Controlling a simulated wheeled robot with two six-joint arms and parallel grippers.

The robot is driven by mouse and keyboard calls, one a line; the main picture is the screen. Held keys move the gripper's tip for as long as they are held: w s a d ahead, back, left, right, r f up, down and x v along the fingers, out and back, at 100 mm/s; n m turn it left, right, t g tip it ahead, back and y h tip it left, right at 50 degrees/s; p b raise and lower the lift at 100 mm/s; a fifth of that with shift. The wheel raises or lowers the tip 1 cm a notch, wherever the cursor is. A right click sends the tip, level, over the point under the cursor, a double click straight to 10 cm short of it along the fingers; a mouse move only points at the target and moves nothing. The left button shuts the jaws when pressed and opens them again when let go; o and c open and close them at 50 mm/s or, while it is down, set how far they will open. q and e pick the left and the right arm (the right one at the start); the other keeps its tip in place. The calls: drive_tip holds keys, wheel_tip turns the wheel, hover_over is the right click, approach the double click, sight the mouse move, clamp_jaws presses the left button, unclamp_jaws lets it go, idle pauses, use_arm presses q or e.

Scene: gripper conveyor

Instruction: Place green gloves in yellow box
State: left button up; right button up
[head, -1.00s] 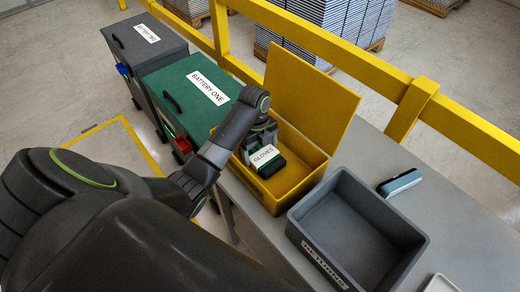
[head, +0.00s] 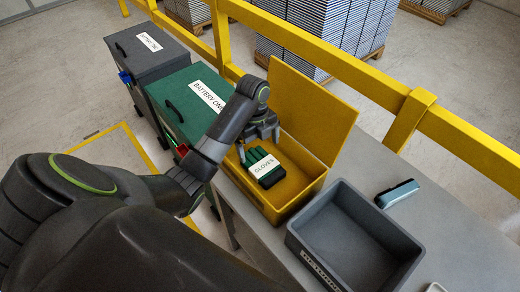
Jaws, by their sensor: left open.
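The green gloves (head: 270,178), with a white label reading GLOVES, lie inside the yellow box (head: 305,188). The yellow box stands on the grey table with its lid (head: 308,110) raised at the back. My left gripper (head: 257,146) is open above the box, just behind the gloves and apart from them as far as I can see. Its fingers partly hide the back left of the box. My right gripper is not in view.
An empty grey bin (head: 352,242) stands right of the yellow box. A blue-grey device (head: 397,193) lies on the table (head: 420,165) behind it. Green (head: 185,95) and dark grey (head: 145,52) battery cabinets stand left. A yellow railing (head: 345,68) runs behind the table.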

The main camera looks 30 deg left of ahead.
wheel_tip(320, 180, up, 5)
drive_tip(key=p, duration=0.3)
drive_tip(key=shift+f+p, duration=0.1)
drive_tip(key=shift+p, duration=0.3)
idle(0.3)
